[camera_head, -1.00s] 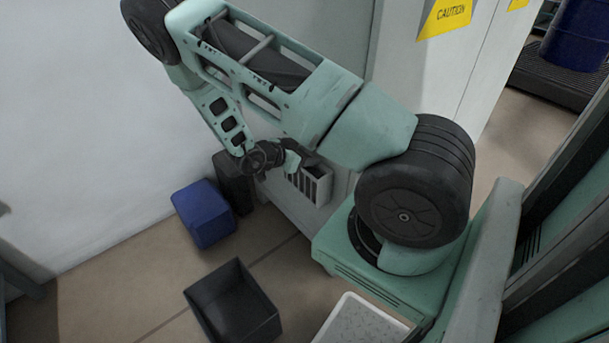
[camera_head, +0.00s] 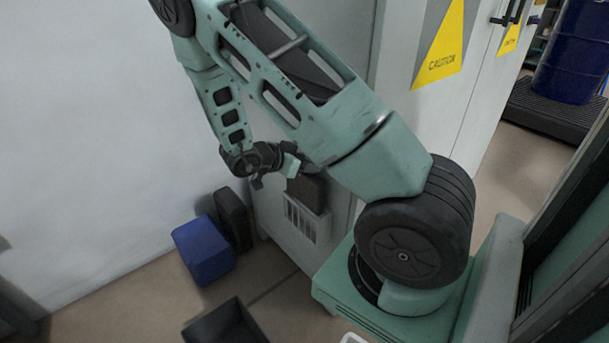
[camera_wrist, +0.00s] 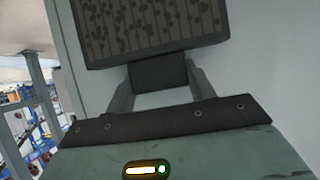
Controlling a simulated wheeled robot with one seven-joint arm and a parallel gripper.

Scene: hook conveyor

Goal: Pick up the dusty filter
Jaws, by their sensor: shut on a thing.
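The dusty filter (camera_wrist: 150,28) is a dark-framed panel with brownish pleats and dark spots, at the top of the wrist view and cut off by its edge. My gripper (camera_wrist: 160,82) is shut on the filter's near edge. In the head view, my gripper (camera_head: 290,170) is beside the grey cabinet, partly behind my forearm. The filter (camera_head: 307,189) shows there as a dark brown block just above the slotted holder (camera_head: 306,222) on the cabinet side. I cannot tell whether its lower edge is still inside the holder.
The grey cabinet (camera_head: 405,100) with caution signs stands close to my arm. A blue bin (camera_head: 205,252) and a black box (camera_head: 234,220) stand by the white wall. An open black bin (camera_head: 225,325) is on the floor. A blue drum (camera_head: 572,50) stands at far right.

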